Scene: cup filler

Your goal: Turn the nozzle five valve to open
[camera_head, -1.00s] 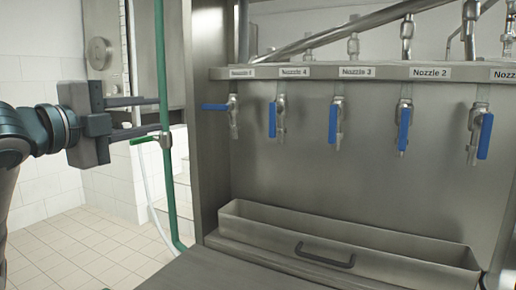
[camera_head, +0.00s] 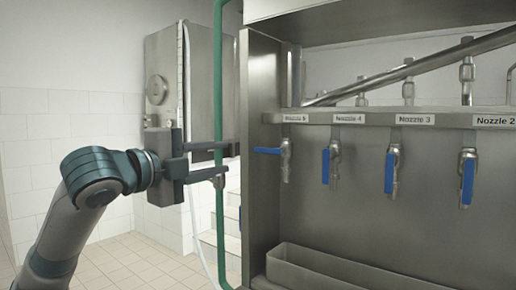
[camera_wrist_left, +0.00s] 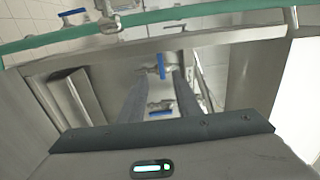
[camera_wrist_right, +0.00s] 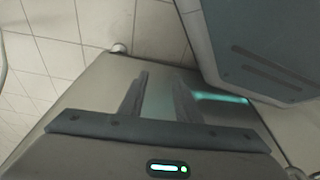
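The nozzle five valve has a blue handle (camera_head: 268,151) that points sideways to the left in the head view, under the leftmost, blurred label. My left gripper (camera_head: 229,160) is open and empty, to the left of that handle and apart from it, with its fingers pointing right. In the left wrist view, a blue handle on a metal valve (camera_wrist_left: 161,66) shows between and beyond the fingertips; I cannot tell for sure which nozzle it is. My right gripper (camera_wrist_right: 160,78) is open and empty in the right wrist view and does not show in the head view.
Valves for Nozzle 4 (camera_head: 326,166), Nozzle 3 (camera_head: 390,172) and Nozzle 2 (camera_head: 467,182) have handles hanging down. A green pipe (camera_head: 219,90) stands by my left fingers, in front of the steel side panel (camera_head: 262,110). A steel trough (camera_head: 330,275) lies below the nozzles.

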